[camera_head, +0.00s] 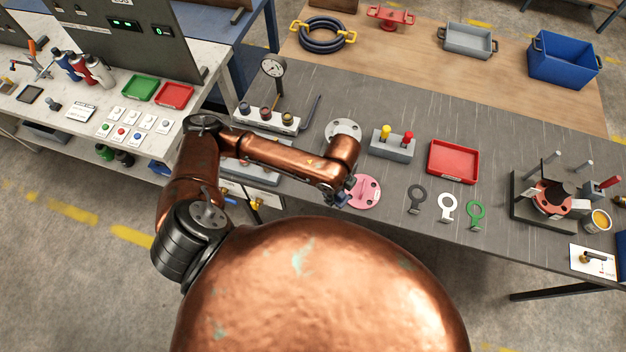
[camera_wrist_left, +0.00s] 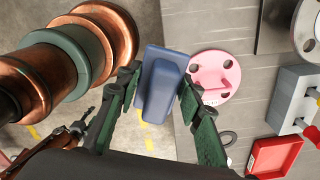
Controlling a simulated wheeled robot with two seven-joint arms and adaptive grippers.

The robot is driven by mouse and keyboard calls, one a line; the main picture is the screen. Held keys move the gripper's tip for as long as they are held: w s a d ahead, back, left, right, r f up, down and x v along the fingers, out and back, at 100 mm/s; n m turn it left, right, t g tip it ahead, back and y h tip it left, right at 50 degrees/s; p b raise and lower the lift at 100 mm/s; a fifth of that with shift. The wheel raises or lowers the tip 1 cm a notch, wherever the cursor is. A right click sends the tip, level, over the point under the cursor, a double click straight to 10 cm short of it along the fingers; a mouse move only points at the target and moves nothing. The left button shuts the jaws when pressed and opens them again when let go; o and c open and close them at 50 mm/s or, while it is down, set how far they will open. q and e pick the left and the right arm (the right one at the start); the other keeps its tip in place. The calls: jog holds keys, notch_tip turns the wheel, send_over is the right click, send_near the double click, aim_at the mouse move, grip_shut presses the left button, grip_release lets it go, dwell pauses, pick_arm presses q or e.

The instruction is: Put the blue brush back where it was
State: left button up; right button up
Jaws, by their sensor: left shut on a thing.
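A blue block-shaped object, which I take as the blue brush (camera_wrist_left: 162,92), sits between the green fingers of my left gripper (camera_wrist_left: 157,84) in the left wrist view. The fingers press on its two sides. In the head view my left gripper (camera_head: 340,197) is at the front edge of the grey workbench, just left of the pink flanged disc (camera_head: 368,192). The disc also shows in the left wrist view (camera_wrist_left: 207,79), right of the brush. The brush is mostly hidden by the gripper in the head view. My right gripper is in neither view.
Grey, white and green ring tags (camera_head: 447,206) lie right of the disc. A red tray (camera_head: 453,161) and a grey block with yellow and red knobs (camera_head: 393,144) stand behind. A fixture with a red flange (camera_head: 553,197) stands at the right. The floor shows beyond the bench edge.

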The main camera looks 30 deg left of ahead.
pick_arm(q)
jog(key=w+a+f, duration=0.2)
jog(key=a, duration=0.1)
jog(key=w+a+f+p, duration=0.1)
jog(key=a+f, duration=0.2)
jog(key=a, duration=0.1)
jog(key=w+a+f, duration=0.2)
jog(key=a+f, duration=0.1)
jog(key=a, duration=0.1)
jog(key=shift+w+f+p, duration=0.2)
jog(key=shift+w+p, duration=0.1)
jog(key=shift+p, duration=0.05)
jog(key=shift+w+a+f, duration=0.2)
jog(key=shift+a+f, duration=0.25)
jog(key=shift+f, duration=0.05)
notch_tip(320, 180, down, 2)
jog(key=shift+f+p, duration=0.1)
jog(key=shift+p, duration=0.3)
jog(key=shift+f, duration=0.55)
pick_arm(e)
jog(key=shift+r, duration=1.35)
pick_arm(q)
jog(key=o, duration=0.7)
jog(key=shift+f, duration=0.15)
jog(key=o, duration=0.5)
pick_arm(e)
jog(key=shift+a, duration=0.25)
